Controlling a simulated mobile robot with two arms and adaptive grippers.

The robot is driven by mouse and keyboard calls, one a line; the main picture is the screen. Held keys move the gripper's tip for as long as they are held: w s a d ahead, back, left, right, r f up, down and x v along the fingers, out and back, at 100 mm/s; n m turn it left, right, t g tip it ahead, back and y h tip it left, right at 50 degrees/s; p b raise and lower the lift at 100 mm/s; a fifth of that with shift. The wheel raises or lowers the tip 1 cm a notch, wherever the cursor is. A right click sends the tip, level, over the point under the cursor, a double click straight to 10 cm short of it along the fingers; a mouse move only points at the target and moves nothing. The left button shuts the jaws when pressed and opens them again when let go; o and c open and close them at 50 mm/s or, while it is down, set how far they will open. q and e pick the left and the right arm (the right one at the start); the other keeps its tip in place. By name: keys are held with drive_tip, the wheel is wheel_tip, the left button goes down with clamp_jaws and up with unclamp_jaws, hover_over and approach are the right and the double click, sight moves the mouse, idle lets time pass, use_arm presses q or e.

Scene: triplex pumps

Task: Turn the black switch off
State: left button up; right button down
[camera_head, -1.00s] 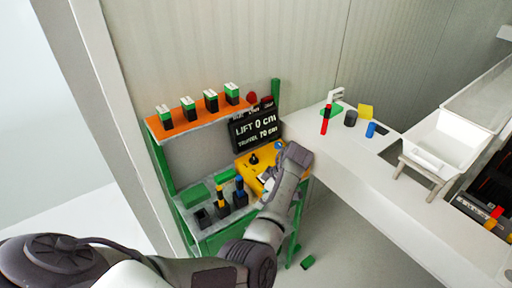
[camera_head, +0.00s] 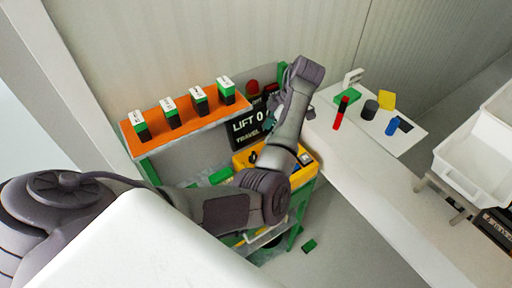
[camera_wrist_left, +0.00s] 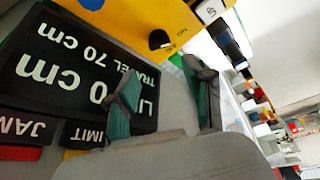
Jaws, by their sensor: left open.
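The yellow control box (camera_head: 240,160) stands on the green bench, below the black display. Its black switch (camera_head: 253,156) is partly visible beside my arm. In the left wrist view the black switch (camera_wrist_left: 159,39) is a round knob on the yellow panel, with ON and OFF lettering beside it; its setting cannot be told. My left gripper (camera_head: 269,120) is in front of the display, above the box. Its two teal fingers (camera_wrist_left: 163,72) are apart with nothing between them, and do not touch the switch. My right gripper is not in view.
The black display (camera_head: 247,128) reads LIFT and TRAVEL. An orange shelf (camera_head: 185,132) holds several green-black blocks.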

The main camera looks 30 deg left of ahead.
sight(254, 155)
use_arm(q)
drive_tip(key=x, duration=0.6)
drive_tip(key=shift+s, duration=0.3)
drive_tip(key=x, duration=0.3)
drive_tip(key=p+x, duration=0.1)
drive_tip(key=shift+w+a+f, duration=0.1)
drive_tip(key=shift+w+f, duration=0.15)
drive_tip(key=shift+s+f, duration=0.1)
drive_tip(key=shift+f, duration=0.15)
drive_tip(key=shift+a+f, duration=0.1)
drive_tip(key=shift+c, duration=0.7)
drive_tip(key=c, duration=0.7)
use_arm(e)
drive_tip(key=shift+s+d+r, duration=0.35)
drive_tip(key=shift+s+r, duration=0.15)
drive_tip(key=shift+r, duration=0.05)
